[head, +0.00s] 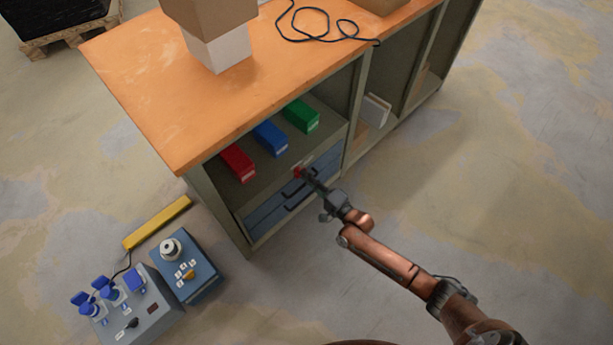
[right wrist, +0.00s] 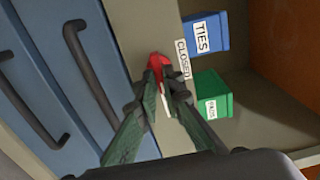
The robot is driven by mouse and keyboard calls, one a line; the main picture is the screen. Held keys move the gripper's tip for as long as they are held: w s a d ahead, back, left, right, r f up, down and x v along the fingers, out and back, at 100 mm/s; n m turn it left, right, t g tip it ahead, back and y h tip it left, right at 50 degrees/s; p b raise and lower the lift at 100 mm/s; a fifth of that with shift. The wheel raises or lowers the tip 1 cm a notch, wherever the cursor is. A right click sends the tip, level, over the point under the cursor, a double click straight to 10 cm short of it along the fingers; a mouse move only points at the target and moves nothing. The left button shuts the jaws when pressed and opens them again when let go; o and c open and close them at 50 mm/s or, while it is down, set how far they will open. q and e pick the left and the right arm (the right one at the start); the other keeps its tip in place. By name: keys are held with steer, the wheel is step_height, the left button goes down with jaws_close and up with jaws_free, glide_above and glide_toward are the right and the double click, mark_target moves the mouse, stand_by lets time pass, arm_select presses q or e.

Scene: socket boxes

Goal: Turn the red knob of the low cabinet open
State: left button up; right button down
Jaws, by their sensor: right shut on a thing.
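The red knob (right wrist: 158,64) sits on a pale panel of the low cabinet in the right wrist view, beside a white label reading CLOSED (right wrist: 183,58). In the head view the knob is a small red spot (head: 298,170) at the top of the drawer front, under the orange-topped bench cabinet (head: 228,215). My right gripper (right wrist: 165,84) is shut on the knob, a finger on each side, hiding part of it. In the head view my right gripper (head: 306,174) reaches the cabinet front from the lower right. My left gripper is not in view.
Blue drawers (head: 268,212) with dark handles lie beside the knob. Red (head: 237,163), blue (head: 270,138) and green (head: 300,116) bins stand on the shelf above. A blue-grey control box (head: 187,267) and a socket box (head: 150,305) stand on the floor. Floor at right is clear.

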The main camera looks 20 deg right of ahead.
stand_by(0.4)
steer(key=c, duration=2.1)
jaws_free()
steer(key=v, duration=1.2)
